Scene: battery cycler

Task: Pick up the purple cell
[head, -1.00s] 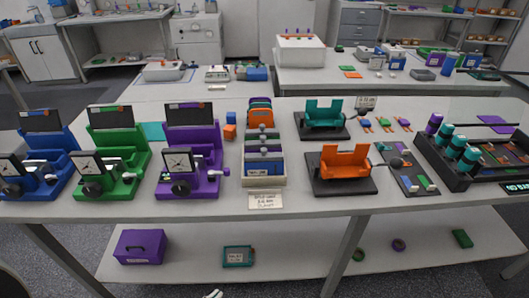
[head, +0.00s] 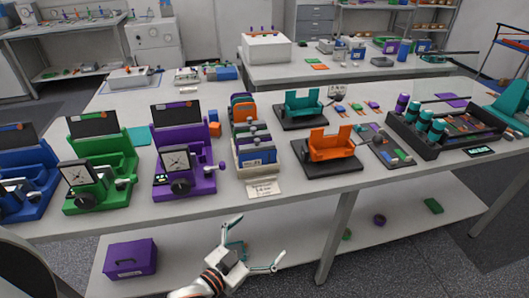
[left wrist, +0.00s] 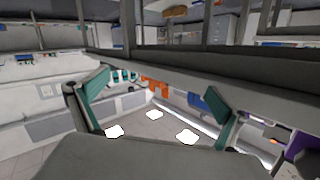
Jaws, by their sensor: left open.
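A purple cylindrical cell (head: 402,103) stands upright at the back left end of a black rack (head: 412,143), on the right part of the table. Several teal-topped cylinders (head: 421,117) stand beside it in the rack. My left gripper (head: 257,243) is open and empty, low in front of the table edge and well to the left of the cell. In the left wrist view its two teal-padded fingers (left wrist: 155,100) are spread wide with nothing between them. I cannot make out the cell in that view. My right gripper is not in view.
The table (head: 330,190) carries blue, green and purple (head: 185,160) devices at left, a holder of upright plates (head: 255,150) in the middle, and teal (head: 305,108) and orange (head: 330,148) cradles. A lower shelf holds a purple box (head: 130,260).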

